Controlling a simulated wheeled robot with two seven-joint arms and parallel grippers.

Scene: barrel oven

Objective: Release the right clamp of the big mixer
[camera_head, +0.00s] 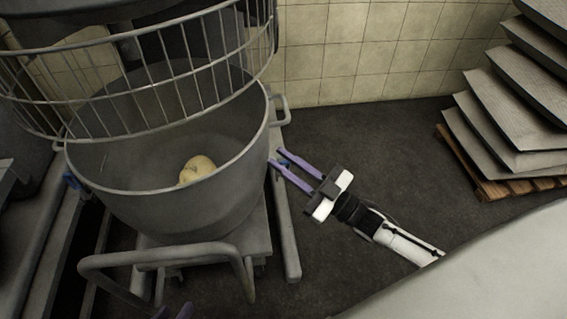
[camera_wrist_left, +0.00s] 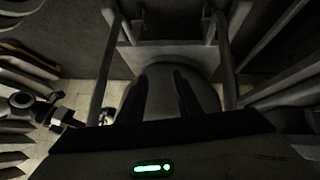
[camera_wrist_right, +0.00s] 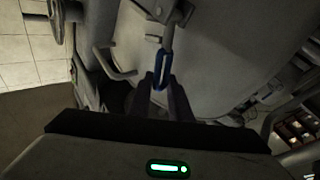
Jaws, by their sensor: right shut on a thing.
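The big mixer's grey bowl (camera_head: 170,205) stands at the left of the head view. The right clamp's blue handle (camera_head: 285,162) is at the bowl's right side. It shows clearly in the right wrist view (camera_wrist_right: 160,68), pointing toward my fingers. My right gripper (camera_head: 278,164) reaches it from the lower right, and its fingers (camera_wrist_right: 162,88) are shut on the handle's end. My left gripper (camera_head: 172,312) shows only as purple tips at the bottom edge of the head view. In the left wrist view its fingers (camera_wrist_left: 161,88) are apart with nothing held between them.
A wire guard (camera_head: 140,85) sits above the bowl, and pale dough (camera_head: 197,168) lies inside. A tubular handle (camera_head: 165,257) stands in front. Another blue clamp (camera_head: 72,181) is at the bowl's left. Stacked boards (camera_head: 500,120) stand on a pallet at right, with bare floor between.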

